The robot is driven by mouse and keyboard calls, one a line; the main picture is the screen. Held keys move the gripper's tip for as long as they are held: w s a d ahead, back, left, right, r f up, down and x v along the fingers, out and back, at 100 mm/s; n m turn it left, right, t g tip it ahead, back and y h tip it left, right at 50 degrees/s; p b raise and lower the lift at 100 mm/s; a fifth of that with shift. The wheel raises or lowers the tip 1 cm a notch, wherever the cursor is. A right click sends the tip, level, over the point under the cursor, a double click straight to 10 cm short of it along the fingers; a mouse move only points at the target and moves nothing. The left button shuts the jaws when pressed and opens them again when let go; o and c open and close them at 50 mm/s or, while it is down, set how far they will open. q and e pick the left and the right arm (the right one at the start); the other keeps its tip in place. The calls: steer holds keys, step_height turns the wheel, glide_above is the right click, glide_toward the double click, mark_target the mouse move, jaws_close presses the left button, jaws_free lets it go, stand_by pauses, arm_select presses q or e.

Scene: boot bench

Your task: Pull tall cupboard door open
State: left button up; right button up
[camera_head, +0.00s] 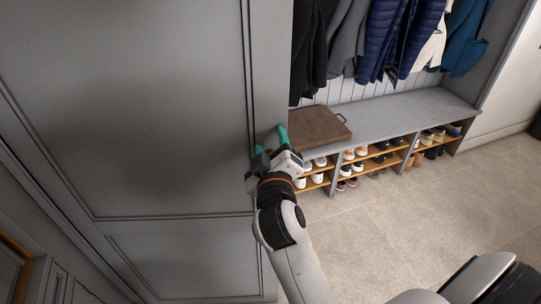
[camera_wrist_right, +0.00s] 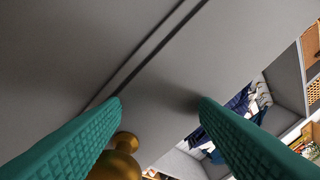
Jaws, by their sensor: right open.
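The tall cupboard door (camera_head: 150,110) is a grey framed panel filling the left of the head view. A narrow dark seam runs down its right side, and it looks shut. My right gripper (camera_head: 271,142) is in front of the cupboard near this seam, with its teal fingers apart. In the right wrist view, the open fingers (camera_wrist_right: 160,103) point at the grey cupboard front. A round brass knob (camera_wrist_right: 118,160) shows between them, close to the left finger; I cannot tell whether they touch. The knob is hidden in the head view. My left gripper is not in view.
A grey bench (camera_head: 400,113) with shoe cubbies stands to the right of the cupboard. A brown box or board (camera_head: 318,126) with a handle lies on it. Coats (camera_head: 385,40) hang above. The tiled floor (camera_head: 400,215) in front is clear.

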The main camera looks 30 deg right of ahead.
mark_target(269, 115)
step_height(269, 115, up, 6)
steer(key=shift+f+p, duration=0.15)
steer(key=shift+p, duration=0.2)
